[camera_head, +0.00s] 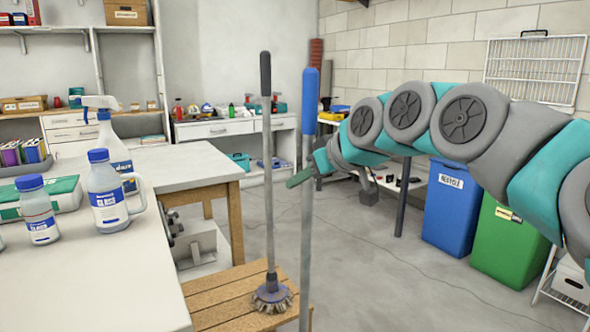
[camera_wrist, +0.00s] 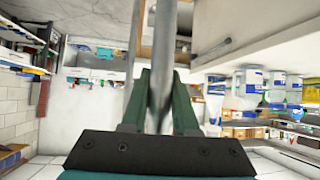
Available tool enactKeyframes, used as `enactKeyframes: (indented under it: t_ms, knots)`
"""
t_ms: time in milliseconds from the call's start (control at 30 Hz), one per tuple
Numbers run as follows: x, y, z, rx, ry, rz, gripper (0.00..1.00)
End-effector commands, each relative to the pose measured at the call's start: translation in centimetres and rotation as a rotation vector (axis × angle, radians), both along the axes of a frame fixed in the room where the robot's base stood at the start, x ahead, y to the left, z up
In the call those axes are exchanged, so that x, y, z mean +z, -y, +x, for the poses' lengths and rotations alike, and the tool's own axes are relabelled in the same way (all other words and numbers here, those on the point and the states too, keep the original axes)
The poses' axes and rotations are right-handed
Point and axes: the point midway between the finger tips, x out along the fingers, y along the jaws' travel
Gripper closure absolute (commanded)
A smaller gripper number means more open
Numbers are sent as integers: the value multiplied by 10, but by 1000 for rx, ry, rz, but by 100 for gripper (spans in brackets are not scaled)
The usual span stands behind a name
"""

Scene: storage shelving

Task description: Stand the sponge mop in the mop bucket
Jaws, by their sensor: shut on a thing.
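A pole with a blue grip (camera_head: 308,150), probably the sponge mop, stands about upright in the middle of the head view. Its lower end runs out of the picture, so no sponge head shows. My gripper (camera_head: 301,178) comes in from the right, its green fingers shut on the grey shaft below the blue grip. In the wrist view the shaft (camera_wrist: 164,60) passes between the fingers (camera_wrist: 160,105). I see no mop bucket in either view.
A dark-handled round brush (camera_head: 266,170) stands on a slatted wooden platform (camera_head: 215,308), just left of the held pole. A worktable (camera_head: 110,270) with bottles is at left. Blue (camera_head: 450,212) and green (camera_head: 503,248) bins stand at right. Grey floor lies open behind.

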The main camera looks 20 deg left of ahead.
Motion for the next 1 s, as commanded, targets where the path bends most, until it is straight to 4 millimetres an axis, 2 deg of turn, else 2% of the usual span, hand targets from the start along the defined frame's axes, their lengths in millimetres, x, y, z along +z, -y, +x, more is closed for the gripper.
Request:
enactKeyframes:
  t_ms: [267, 1000]
  knots:
    - [-8, 1, 1, -1, 0, 0, 100]
    - [-88, 0, 0, 0, -2, -1, 100]
